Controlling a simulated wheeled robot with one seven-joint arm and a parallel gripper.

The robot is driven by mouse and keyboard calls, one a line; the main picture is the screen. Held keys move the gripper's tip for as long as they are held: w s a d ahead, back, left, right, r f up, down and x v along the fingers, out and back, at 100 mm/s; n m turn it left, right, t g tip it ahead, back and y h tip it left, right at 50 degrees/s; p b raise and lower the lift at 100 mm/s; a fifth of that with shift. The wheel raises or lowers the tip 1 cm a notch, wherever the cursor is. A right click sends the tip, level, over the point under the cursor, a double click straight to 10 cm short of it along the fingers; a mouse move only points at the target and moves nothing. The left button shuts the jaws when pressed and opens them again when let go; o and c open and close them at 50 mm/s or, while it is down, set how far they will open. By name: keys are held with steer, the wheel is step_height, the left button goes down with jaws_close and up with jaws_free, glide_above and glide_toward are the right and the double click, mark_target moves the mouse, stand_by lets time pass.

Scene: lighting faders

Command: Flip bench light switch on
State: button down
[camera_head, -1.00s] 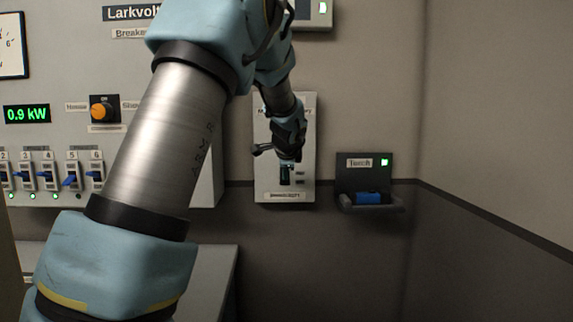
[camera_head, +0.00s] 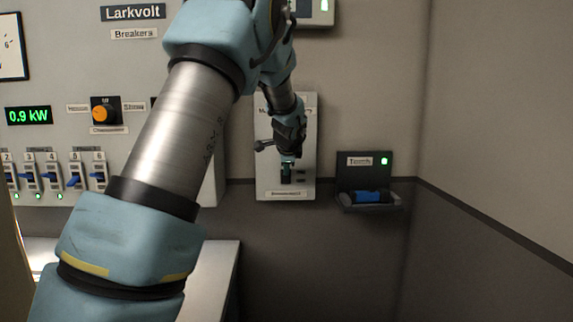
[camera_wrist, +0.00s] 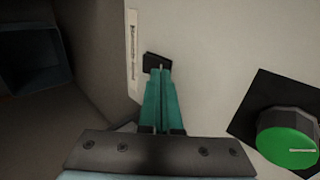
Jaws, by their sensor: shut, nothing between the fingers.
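A pale wall panel (camera_head: 306,130) carries a small dark switch (camera_head: 286,178) low on its face, above a small label too blurred to read. In the wrist view the switch (camera_wrist: 152,60) shows as a dark block, partly hidden behind my fingertips. My gripper (camera_head: 288,160) is at the switch. Its two teal fingers (camera_wrist: 161,72) are shut together with nothing between them. The tips are at or against the switch; I cannot tell whether they touch, and the lever's position is hidden.
A green knob (camera_wrist: 287,137) stands out on the panel near my gripper. A torch holder (camera_head: 368,200) juts from the wall to the right. A breaker board (camera_head: 60,140) with several switches is at the left. A worktop (camera_head: 215,270) lies below, partly behind my arm.

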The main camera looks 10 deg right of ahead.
steer(key=shift+f, duration=0.1)
steer(key=shift+r+p, duration=0.7)
steer(key=shift+r, duration=0.1)
steer(key=shift+s, duration=0.1)
